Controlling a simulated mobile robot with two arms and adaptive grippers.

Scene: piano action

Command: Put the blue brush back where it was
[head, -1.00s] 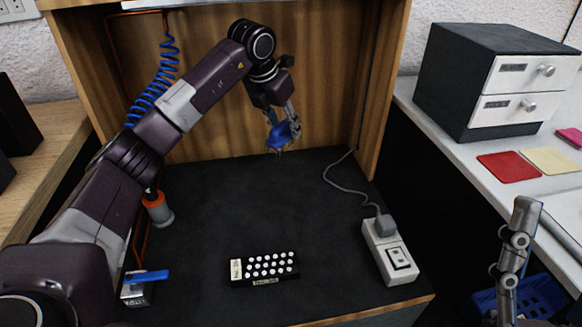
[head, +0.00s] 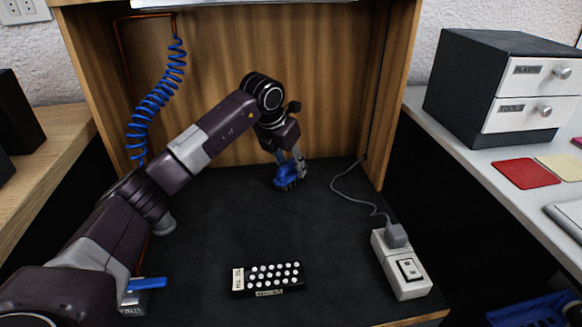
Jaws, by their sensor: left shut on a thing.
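My left gripper (head: 291,170) is shut on the blue brush (head: 287,178). It holds the brush low over the back of the dark mat (head: 220,225), near the wooden back wall. The bristles seem to face down; I cannot tell whether they touch the mat. My fingers hide part of the brush. My right gripper is not in view.
A black block with white round tops (head: 267,278) lies at the front middle. A white power strip (head: 402,264) with a grey plug and cable stands at the right. A small blue-handled item (head: 146,284) is at front left. A drawer cabinet (head: 500,88) stands on the right counter.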

